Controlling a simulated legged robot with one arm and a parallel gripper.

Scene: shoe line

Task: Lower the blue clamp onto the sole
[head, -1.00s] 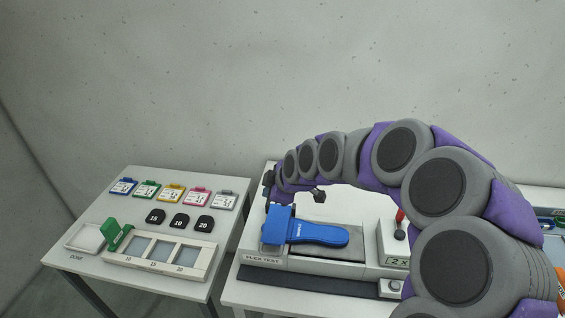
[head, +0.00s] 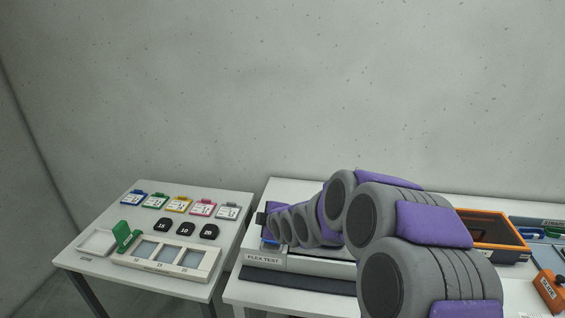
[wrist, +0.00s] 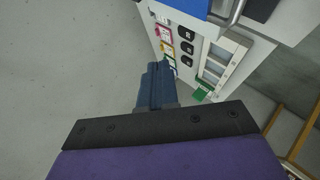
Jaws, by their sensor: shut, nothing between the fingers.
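The blue clamp (head: 270,241) is almost wholly hidden behind my arm in the head view; only a small blue bit shows above the FLEX TEST label. A flat blue piece, apparently the clamp, is cut off at the top edge of the wrist view (wrist: 188,5). The flex test rig (head: 263,260) lies under my arm. I cannot see the sole, or tell whether the clamp touches it. My gripper (wrist: 158,68) shows in the wrist view with its dark blue-grey fingers shut and empty. In the head view my arm hides its fingers.
On the left table, coloured clips (head: 179,205), black numbered blocks (head: 185,230), a green stand-up piece (head: 126,236) and a slotted tray (head: 164,268) stand clear of my arm. An orange-rimmed bin (head: 503,222) and an orange block (head: 550,290) are at the right.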

